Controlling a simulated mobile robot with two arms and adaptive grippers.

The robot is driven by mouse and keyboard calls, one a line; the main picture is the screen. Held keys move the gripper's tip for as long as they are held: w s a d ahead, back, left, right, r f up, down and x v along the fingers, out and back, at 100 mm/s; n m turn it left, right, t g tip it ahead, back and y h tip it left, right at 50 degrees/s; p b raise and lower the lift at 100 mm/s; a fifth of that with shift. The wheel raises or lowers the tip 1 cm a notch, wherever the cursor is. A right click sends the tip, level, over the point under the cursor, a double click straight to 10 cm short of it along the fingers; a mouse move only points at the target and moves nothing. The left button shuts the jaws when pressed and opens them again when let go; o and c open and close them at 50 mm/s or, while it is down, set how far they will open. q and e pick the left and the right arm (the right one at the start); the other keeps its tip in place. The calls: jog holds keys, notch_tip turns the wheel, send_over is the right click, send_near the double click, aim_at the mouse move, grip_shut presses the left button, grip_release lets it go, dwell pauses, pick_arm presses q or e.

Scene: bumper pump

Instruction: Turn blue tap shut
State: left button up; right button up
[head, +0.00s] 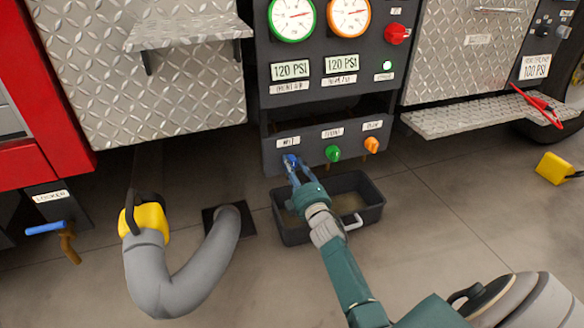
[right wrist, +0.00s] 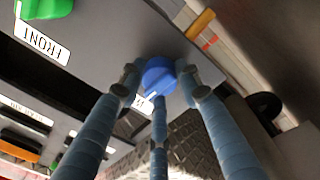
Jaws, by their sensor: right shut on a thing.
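The blue tap (head: 289,160) is the leftmost of three taps on the lower dark panel. My right gripper (head: 293,171) reaches up to that panel and covers much of the blue tap. In the right wrist view the blue tap (right wrist: 159,76) shows as a round knob between the fingers of my right gripper (right wrist: 161,88). The gripper is shut on it. A white label beside the tap is partly hidden by the fingers. My left gripper is not in view.
A green tap (head: 333,153) and an orange tap (head: 371,145) are to the right on the same panel. A dark tray (head: 371,215) sits on the floor below. A thick grey hose (head: 157,280) with a yellow fitting (head: 151,219) lies to the left.

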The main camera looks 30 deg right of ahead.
jog(key=shift+s+d+f+n, duration=0.2)
jog(key=shift+d+f+n, duration=0.15)
jog(key=shift+n, duration=0.25)
jog(key=shift+d+r, duration=0.1)
jog(key=o, duration=0.9)
jog(key=shift+o, duration=1.3)
jog(key=shift+d, duration=0.1)
jog(key=shift+a+r, duration=0.1)
jog(key=shift+a, duration=0.15)
jog(key=v, duration=1.2)
jog(key=shift+d, duration=0.15)
